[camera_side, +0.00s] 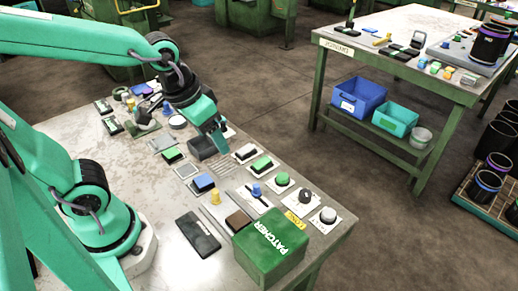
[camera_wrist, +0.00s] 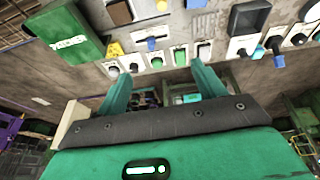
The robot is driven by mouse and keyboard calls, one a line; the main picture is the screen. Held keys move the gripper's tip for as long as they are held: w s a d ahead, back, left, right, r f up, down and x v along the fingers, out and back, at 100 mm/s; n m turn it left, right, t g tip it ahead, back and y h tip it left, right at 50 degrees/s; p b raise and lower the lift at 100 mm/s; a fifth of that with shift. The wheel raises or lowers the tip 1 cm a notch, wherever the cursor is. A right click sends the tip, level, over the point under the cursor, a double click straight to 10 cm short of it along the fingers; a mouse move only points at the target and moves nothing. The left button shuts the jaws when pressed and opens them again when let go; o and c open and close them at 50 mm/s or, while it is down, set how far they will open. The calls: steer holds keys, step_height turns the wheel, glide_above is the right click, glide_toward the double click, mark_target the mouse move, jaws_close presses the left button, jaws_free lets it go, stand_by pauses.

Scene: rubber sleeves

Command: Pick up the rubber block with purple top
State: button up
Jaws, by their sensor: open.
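I cannot make out a block with a clearly purple top in either view. On the bench (camera_side: 150,200), a blue-topped block (camera_side: 203,181) sits mid-bench, with green-topped blocks (camera_side: 172,155) and (camera_side: 261,164) on pale cards nearby. My gripper (camera_side: 219,143) is above the bench's far side, beside a dark open box (camera_side: 202,147). In the wrist view my gripper (camera_wrist: 158,74) has its two teal fingers apart with nothing between them. A green-topped block (camera_wrist: 181,57) shows just beyond the fingertips, and a blue one (camera_wrist: 196,3) is at the top edge.
A green PATCHER box (camera_side: 272,245) stands at the bench's near corner, beside a black flat case (camera_side: 198,234). Yellow and blue pegs, round knobs and other blocks crowd the bench. A second table (camera_side: 420,60) with blue bins (camera_side: 358,96) stands apart across the floor.

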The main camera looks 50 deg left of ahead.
mark_target(244, 216)
steer(key=d+f+g, duration=0.1)
steer(key=d+f, duration=0.1)
steer(key=f, duration=0.2)
steer(key=w+d+f+g, duration=0.1)
steer(key=d+f, duration=0.2)
steer(key=d+f+g, duration=0.1)
steer(key=d+f, duration=0.2)
steer(key=f, duration=0.1)
steer(key=shift+w+f+g+y, duration=0.3)
steer(key=shift+w+g, duration=0.1)
steer(key=shift+f, duration=1.3)
steer(key=shift+s+d+f, duration=0.1)
steer(key=shift+d+f, duration=0.05)
steer(key=shift+f, duration=1.15)
steer(key=shift+s+d+f, duration=0.1)
steer(key=shift+f, duration=1.2)
steer(key=shift+w, duration=0.1)
steer(key=c, duration=1.1)
